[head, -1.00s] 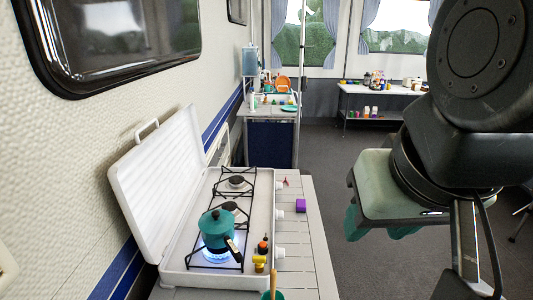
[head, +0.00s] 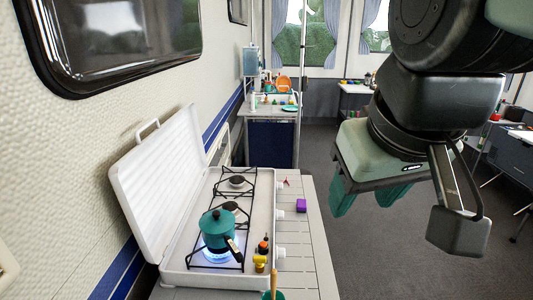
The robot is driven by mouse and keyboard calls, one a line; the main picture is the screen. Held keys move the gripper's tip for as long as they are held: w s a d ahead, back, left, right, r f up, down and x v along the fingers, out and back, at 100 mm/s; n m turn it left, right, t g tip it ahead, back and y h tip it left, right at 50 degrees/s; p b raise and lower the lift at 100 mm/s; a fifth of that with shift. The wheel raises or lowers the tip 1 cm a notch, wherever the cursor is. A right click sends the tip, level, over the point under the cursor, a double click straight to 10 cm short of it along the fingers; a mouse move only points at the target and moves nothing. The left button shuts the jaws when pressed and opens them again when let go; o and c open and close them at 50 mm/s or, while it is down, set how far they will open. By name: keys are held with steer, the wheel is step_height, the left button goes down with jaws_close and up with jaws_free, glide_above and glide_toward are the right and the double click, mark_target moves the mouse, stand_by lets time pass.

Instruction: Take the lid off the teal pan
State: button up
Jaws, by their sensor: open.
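The teal pan (head: 214,242) sits on the front burner of the white camping stove, with a blue flame under it. Its dark handle (head: 232,247) points toward the lower right. A teal lid (head: 217,219) with a small dark knob is on top of the pan. My gripper (head: 368,197) hangs in the air to the right of the stove, higher than the counter and well apart from the pan. Its teal fingers point down and are open, with nothing seen between them.
The stove's white cover (head: 158,185) stands raised along the wall side. Small bottles (head: 262,247) and a yellow item (head: 259,264) stand close right of the pan. A purple block (head: 301,205) lies on the slatted counter (head: 310,245). A teal cup (head: 272,295) is at the front edge.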

steer(key=w+a+r+n+g, duration=0.2)
steer(key=w+a+n, duration=0.35)
steer(key=w, duration=0.55)
steer(key=n+g, duration=0.3)
steer(key=n, duration=1.4)
glide_above(216, 212)
step_height(216, 212, down, 24)
steer(key=shift+s+d+f, duration=0.1)
steer(key=shift+s, duration=0.05)
steer(key=f, duration=0.6)
steer(key=shift+w+f, duration=0.15)
steer(key=shift+w, duration=0.05)
jaws_close()
